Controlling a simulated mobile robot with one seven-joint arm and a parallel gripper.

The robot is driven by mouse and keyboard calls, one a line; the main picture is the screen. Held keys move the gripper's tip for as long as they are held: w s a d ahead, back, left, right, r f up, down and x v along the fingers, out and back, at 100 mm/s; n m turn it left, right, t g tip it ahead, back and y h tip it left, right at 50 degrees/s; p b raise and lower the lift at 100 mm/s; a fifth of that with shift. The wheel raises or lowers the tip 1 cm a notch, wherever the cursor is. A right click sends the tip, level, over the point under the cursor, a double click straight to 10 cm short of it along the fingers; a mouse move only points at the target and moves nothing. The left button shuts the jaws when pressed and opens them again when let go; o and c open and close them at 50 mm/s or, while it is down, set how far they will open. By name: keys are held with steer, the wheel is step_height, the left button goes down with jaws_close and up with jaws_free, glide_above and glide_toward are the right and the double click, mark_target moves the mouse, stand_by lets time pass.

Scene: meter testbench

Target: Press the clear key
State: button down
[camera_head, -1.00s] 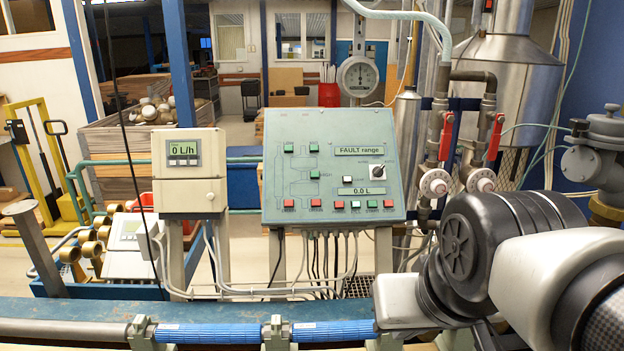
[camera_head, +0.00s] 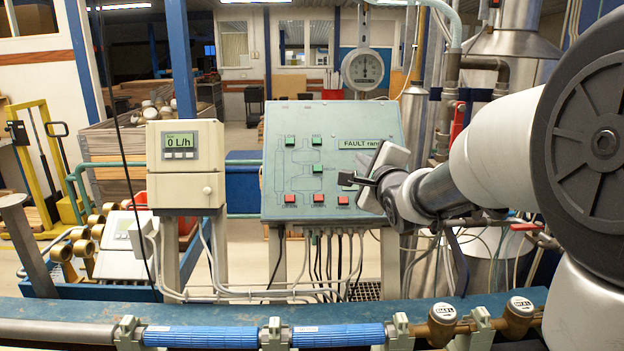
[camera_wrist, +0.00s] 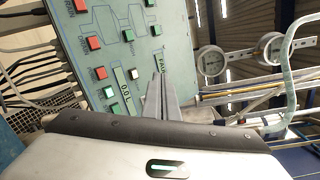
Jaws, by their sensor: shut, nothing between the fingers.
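The sloped grey-green control panel (camera_head: 290,160) has red and green keys and a display reading "FAULT ran…", its right end covered. My gripper (camera_head: 347,181) is shut and empty in front of the panel's right half, pointing left. My arm hides the lower right keys, knob and lower display in the head view. In the wrist view the panel (camera_wrist: 75,42) appears turned on its side, with its red and green keys and "0.0 L" display (camera_wrist: 122,95) left of my shut fingers (camera_wrist: 159,80). Key labels are too small to tell which is the clear key; contact with the panel cannot be told.
A beige flow meter (camera_head: 185,160) reading "0 L/h" stands left of the panel. A round dial gauge (camera_head: 363,69) rises behind it. Pipes with blue sleeves (camera_head: 215,336) run along the front bench. Cables hang below the panel.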

steer(key=shift+w+d+m+t+y, duration=0.2)
steer(key=shift+w+m+t, duration=0.1)
steer(key=shift+w+m, duration=0.35)
steer(key=shift+w+d+m+t+y, duration=0.1)
steer(key=shift+w+m+t+y, duration=0.15)
steer(key=shift+w+m, duration=0.35)
steer(key=shift+w+f+b, duration=1.1)
steer(key=shift+w+f, duration=0.35)
steer(key=shift+w, duration=0.2)
steer(key=shift+w+f+b, duration=1.05)
steer(key=shift+w+f, duration=0.4)
steer(key=shift+w, duration=0.2)
steer(key=shift+f, duration=0.1)
steer(key=shift+w+f, duration=0.2)
steer(key=shift+w, duration=0.1)
